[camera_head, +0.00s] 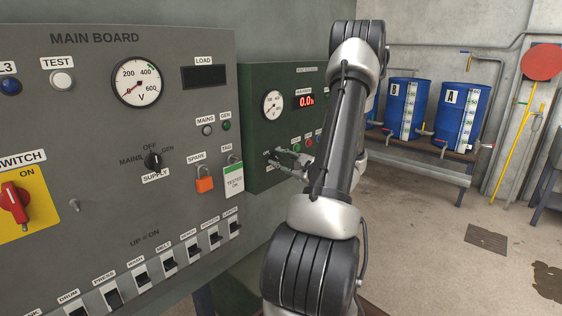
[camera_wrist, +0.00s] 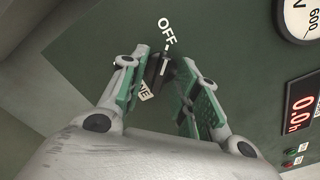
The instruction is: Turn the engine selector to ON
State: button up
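The engine selector (camera_wrist: 156,68) is a small black knob on a green panel in the wrist view. Its white mark points toward the OFF label (camera_wrist: 166,32). A label ending in "NE" (camera_wrist: 144,91) sits below it, partly covered. My gripper (camera_wrist: 164,60) has its two green-padded fingers apart, one on each side of the knob. I cannot tell whether either finger touches it. In the head view my gripper (camera_head: 289,164) is at the lower part of the green panel (camera_head: 258,98), and the selector there is mostly hidden by it. The ON label is not visible.
The grey main board (camera_head: 100,130) stands close on the left, with a red switch (camera_head: 13,202), a supply selector (camera_head: 153,161), an orange padlock (camera_head: 204,184) and several breakers. Blue drums (camera_head: 463,112) stand on a bench (camera_head: 447,177) at the right. The floor before them is mostly clear.

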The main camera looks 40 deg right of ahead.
grip_shut()
jog(key=shift+m, duration=0.4)
jog(key=m, duration=0.6)
jog(key=shift+m, duration=0.3)
jog(key=m, duration=0.5)
jog(key=shift+m, duration=0.3)
jog(key=m, duration=0.4)
jog(key=shift+m, duration=0.4)
